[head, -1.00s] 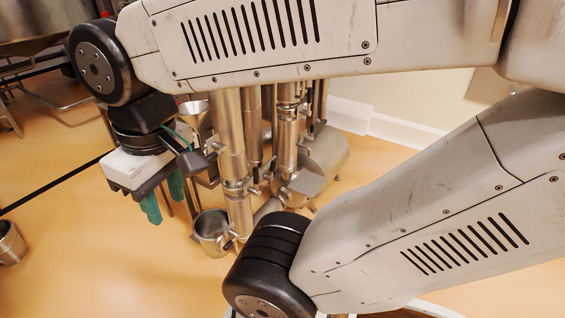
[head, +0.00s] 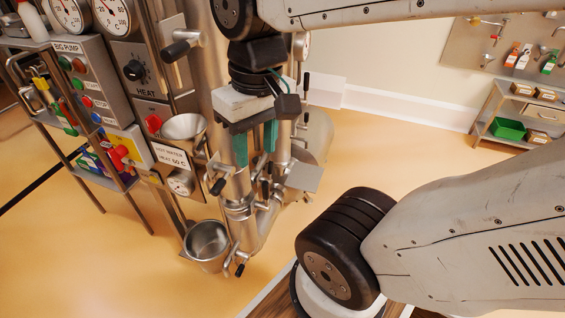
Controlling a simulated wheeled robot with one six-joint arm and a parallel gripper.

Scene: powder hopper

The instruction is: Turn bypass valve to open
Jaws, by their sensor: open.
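My gripper (head: 255,157) points down with its two teal fingers apart and nothing visible between them. It is in front of the steel pipework (head: 238,215), and I cannot tell how far. Several black-handled valve levers are on this pipework: one (head: 218,186) left of the fingers, one (head: 265,190) below the right finger, and one (head: 240,269) low beside the bucket. No label reading bypass is legible, so I cannot tell which lever is the bypass valve. The gripper hides part of the pipes behind it.
A control panel (head: 88,75) with gauges and buttons stands at left. A steel bucket (head: 207,243) hangs below a funnel (head: 183,127). My arm fills the lower right. A shelf (head: 520,115) with a green bin is at upper right. Open floor (head: 390,140) lies between.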

